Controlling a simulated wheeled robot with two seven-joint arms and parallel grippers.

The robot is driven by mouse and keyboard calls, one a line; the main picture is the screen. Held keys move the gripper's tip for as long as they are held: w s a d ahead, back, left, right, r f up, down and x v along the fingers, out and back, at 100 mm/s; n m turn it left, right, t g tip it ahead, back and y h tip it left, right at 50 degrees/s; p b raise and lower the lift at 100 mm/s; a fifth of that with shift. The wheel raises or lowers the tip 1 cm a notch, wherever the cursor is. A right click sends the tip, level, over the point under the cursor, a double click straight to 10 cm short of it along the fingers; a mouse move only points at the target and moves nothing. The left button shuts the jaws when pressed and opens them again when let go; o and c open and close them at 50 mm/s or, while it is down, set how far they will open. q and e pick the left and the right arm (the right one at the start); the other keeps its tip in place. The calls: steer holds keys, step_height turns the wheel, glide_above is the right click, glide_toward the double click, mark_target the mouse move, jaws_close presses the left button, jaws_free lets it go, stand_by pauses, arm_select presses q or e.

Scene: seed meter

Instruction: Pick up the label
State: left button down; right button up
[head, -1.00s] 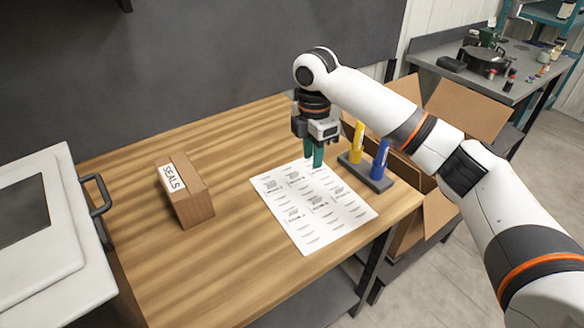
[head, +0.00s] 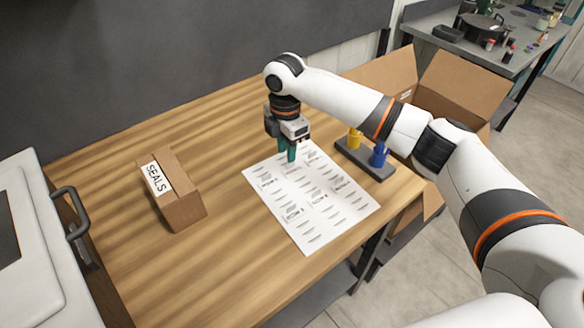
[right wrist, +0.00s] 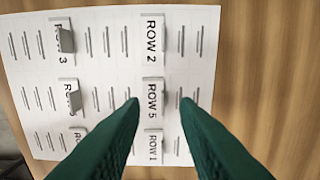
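A white sheet (head: 330,223) lies on the wooden table with several small labels on it in rows. In the right wrist view the sheet (right wrist: 210,60) carries labels reading ROW 2 (right wrist: 152,40), ROW 5 (right wrist: 152,92) and ROW 1 (right wrist: 154,146), plus a ROW 3 label (right wrist: 62,42) and others partly hidden. Some labels have a raised grey tab. My right gripper (head: 287,152) points down over the sheet's far part. In the wrist view its green fingers (right wrist: 159,104) are apart and empty, with the ROW 5 label between the tips. My left gripper is not in view.
A cardboard box marked SEALS (head: 185,212) stands left of the sheet. A dark holder (head: 365,158) with a yellow marker (head: 355,139) and a blue marker (head: 379,155) stands right of it. An open carton (head: 455,90) is beyond the table's right edge.

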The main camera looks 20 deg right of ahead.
mark_target(291, 170)
steer(key=f, duration=0.4)
steer(key=shift+w+d+f+p, duration=0.2)
steer(key=shift+f+p, duration=0.15)
steer(key=shift+f, duration=0.05)
jaws_close()
